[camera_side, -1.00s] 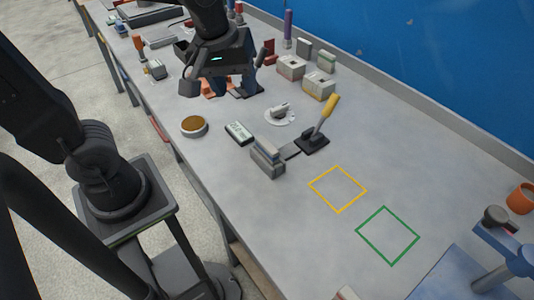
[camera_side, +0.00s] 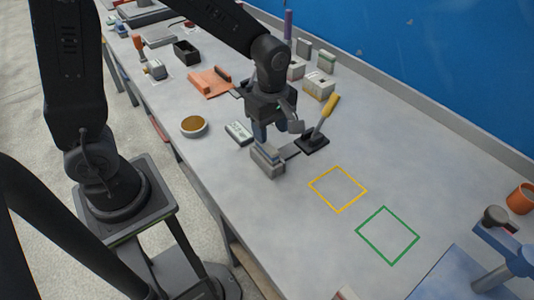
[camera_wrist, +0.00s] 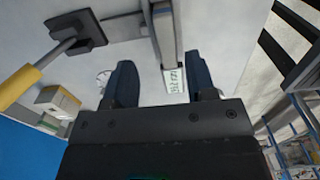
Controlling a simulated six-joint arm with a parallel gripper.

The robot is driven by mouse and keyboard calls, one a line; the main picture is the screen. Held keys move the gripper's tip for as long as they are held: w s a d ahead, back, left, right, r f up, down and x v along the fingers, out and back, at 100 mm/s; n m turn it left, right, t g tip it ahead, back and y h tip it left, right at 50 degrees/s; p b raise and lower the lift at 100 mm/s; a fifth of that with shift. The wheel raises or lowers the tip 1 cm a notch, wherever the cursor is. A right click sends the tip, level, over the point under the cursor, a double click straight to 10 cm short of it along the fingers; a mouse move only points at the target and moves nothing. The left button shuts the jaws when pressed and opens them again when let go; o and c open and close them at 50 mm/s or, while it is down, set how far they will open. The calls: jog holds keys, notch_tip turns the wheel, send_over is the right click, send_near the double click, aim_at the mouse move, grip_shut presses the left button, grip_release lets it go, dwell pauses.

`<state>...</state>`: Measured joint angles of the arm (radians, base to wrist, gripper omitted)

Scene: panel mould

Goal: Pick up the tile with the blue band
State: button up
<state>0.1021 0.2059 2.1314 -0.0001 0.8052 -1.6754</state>
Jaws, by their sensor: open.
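My gripper (camera_side: 277,129) is open just above and behind this block, pointing down. In the wrist view my gripper (camera_wrist: 160,64) has its two dark blue fingers spread, with nothing held between them. The near finger partly overlaps the block in the side view.
A clamp with a yellow handle (camera_side: 328,108) stands right beside the block. A small display box (camera_side: 239,133) and a round brown-topped dish (camera_side: 194,126) lie to the left. Yellow (camera_side: 314,188) and green (camera_side: 371,241) outlined squares are empty at the right.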

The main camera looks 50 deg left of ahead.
aim_at(267, 147)
jog(key=shift+s+a+f, duration=0.1)
jog(key=shift+s+f, duration=0.1)
jog(key=shift+f, duration=1.3)
jog(key=shift+s+a+f, duration=0.1)
jog(key=shift+s+f, duration=0.1)
jog(key=shift+f, duration=1.3)
jog(key=shift+c, duration=0.2)
grip_shut()
